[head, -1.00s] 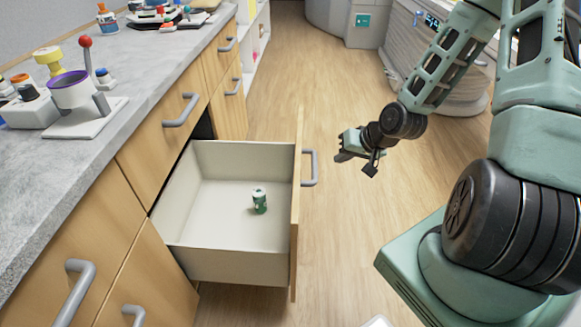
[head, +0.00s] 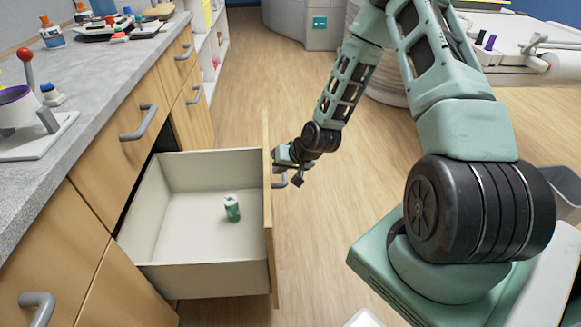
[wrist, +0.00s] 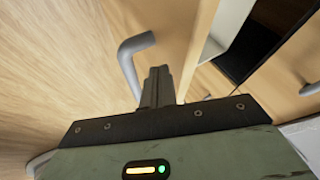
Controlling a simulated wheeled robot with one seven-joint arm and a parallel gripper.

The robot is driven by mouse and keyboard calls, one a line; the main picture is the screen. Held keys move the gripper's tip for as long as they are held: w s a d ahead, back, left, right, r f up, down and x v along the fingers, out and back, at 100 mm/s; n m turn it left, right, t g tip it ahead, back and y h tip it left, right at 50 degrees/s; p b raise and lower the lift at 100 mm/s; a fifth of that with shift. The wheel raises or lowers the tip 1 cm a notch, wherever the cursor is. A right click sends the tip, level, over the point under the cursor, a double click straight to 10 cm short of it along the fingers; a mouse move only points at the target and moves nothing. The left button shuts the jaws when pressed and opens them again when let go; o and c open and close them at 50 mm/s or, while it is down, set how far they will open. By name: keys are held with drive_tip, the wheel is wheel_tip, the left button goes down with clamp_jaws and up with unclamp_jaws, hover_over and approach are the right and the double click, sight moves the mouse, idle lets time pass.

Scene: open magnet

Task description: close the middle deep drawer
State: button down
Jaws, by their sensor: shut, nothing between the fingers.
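The middle deep drawer (head: 192,279) is pulled well out from the wooden cabinet. Its wooden front (head: 267,210) faces right, with a grey handle (head: 280,180) partly hidden behind my gripper in the head view. A small green and white can (head: 232,208) stands inside on the drawer floor. My gripper (head: 277,164) is at the outer side of the drawer front, by the handle. In the wrist view my gripper (wrist: 157,85) has its fingers together and empty, just beside the grey handle (wrist: 130,60) and close to the front panel. I cannot tell whether it touches.
The grey countertop (head: 85,120) above holds a white stand with a purple-rimmed cup (head: 15,105) and several small items at the back. Other closed drawers (head: 135,125) flank the open one. Wooden floor (head: 330,240) lies clear right of the drawer.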

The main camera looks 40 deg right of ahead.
drive_tip(key=shift+w+a, duration=0.2)
drive_tip(key=shift+a, duration=0.05)
drive_tip(key=w+a, duration=0.9)
drive_tip(key=a, duration=0.5)
drive_tip(key=w+a, duration=1)
drive_tip(key=a, duration=0.4)
drive_tip(key=shift+a, duration=0.2)
drive_tip(key=shift+w, duration=0.1)
